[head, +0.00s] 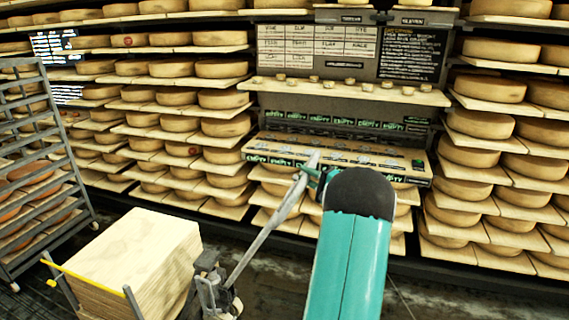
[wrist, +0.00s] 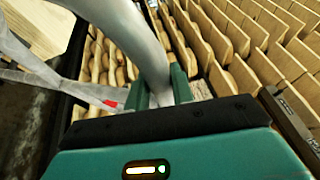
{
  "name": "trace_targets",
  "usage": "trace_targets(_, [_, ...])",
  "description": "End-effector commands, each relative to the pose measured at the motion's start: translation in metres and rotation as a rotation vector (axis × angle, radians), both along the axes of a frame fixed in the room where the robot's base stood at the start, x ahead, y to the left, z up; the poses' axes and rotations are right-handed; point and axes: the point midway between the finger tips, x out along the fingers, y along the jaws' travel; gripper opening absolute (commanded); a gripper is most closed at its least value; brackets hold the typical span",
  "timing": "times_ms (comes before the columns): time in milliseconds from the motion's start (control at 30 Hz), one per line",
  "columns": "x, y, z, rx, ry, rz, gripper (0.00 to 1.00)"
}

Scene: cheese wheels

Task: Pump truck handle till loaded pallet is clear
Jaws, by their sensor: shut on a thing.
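The pallet truck's grey handle (head: 262,235) slants up and right from the dark pump base (head: 212,288). My gripper (head: 315,182) is shut on the handle near its top end. In the wrist view, my gripper's teal fingers (wrist: 160,88) sit on either side of the curved grey handle bar (wrist: 140,35). A stack of pale boards (head: 135,245) stands left of the pump base, with a yellow bar (head: 85,278) along its near side. The pallet underside and the floor gap are not visible, so I cannot tell the lift height.
Shelves of cheese wheels (head: 470,185) fill the back and right. A metal rack (head: 40,165) with cheeses stands at left. A sloped counter with labels (head: 340,160) lies behind my gripper. Dark floor (head: 275,265) shows between the truck and the shelves.

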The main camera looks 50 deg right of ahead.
Motion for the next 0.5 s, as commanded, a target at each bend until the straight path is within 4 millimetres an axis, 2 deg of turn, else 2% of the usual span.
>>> trace_targets(33, [-0.020,-0.008,-0.014,0.006,0.004,-0.006,0.00])
trace_targets(100, [-0.044,-0.016,-0.029,0.006,0.005,-0.006,0.00])
trace_targets(300, [-0.105,-0.037,-0.073,0.006,0.004,-0.004,0.00])
trace_targets(500, [-0.145,-0.051,-0.107,0.006,0.004,-0.002,0.00])
